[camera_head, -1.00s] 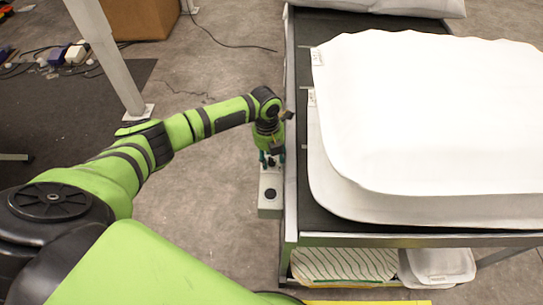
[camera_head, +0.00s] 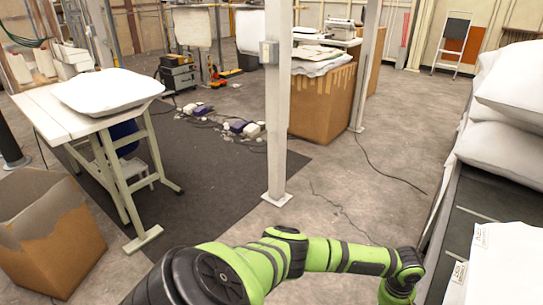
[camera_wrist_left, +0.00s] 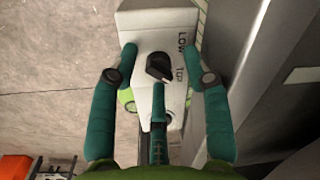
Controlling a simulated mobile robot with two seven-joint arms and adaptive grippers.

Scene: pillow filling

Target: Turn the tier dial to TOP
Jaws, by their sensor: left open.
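The tier dial is a black knob (camera_wrist_left: 159,67) on a light grey box (camera_wrist_left: 150,22), seen in the left wrist view. The words LOW and TOP are printed along its right side, LOW farther from me and TOP nearer. I cannot tell for sure which word the knob points to. My left gripper (camera_wrist_left: 159,58) is open, with green fingers on both sides of the knob and a third finger below it. No finger clearly touches the knob. In the head view my left arm reaches to the bottom right, and the box is out of frame. My right gripper is not in view.
A white post (camera_head: 277,130) rises in the middle. A work table (camera_head: 65,112) and an open cardboard box (camera_head: 45,240) are at the left. Cables lie on the floor.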

